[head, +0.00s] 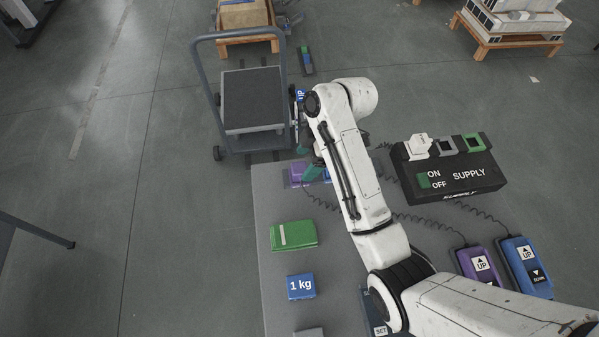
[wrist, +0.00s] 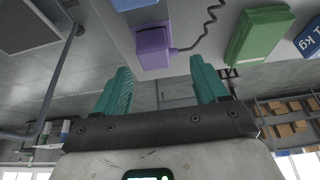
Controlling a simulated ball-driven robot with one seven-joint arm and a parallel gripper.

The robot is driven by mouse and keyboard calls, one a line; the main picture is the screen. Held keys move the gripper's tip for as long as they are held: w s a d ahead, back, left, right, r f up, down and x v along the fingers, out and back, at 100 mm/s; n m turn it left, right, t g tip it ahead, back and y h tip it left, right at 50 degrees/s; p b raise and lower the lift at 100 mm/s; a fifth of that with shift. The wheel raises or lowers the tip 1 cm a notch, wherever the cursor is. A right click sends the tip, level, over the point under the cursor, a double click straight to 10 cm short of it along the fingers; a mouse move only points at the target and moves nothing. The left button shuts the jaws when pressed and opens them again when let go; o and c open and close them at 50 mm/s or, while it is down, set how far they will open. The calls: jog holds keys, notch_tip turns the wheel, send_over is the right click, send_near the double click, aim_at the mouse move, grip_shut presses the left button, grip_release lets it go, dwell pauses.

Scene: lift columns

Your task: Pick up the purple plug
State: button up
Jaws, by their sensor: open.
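The purple plug (head: 295,173) is a small block on the grey table near its far left corner, partly hidden by my gripper in the head view. In the wrist view the purple plug (wrist: 153,48) shows just beyond the gap between my fingertips, with a dark coiled cord leading off to the right. My gripper (head: 308,161) has teal fingers, spread apart and empty, close to the plug. In the wrist view my gripper (wrist: 162,70) has nothing between its fingers. I cannot tell whether a finger touches the plug.
A blue block (wrist: 134,4) lies beside the plug. A green box (head: 293,235) and a blue 1 kg weight (head: 301,286) stand nearer on the table. The black supply box (head: 450,190) stands right of my arm. A wheeled cart (head: 252,100) stands just past the table's far edge.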

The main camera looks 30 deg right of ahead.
aim_at(300, 167)
jog(key=shift+w+d+p+x, duration=0.15)
jog(key=shift+p+x, duration=0.15)
jog(key=shift+x, duration=1.1)
jog(key=shift+w+d+p+x, duration=0.15)
jog(key=shift+p+x, duration=0.1)
jog(key=shift+x, duration=1.15)
jog(key=shift+a, duration=0.1)
jog(key=shift+c, duration=0.4)
jog(key=c, duration=0.9)
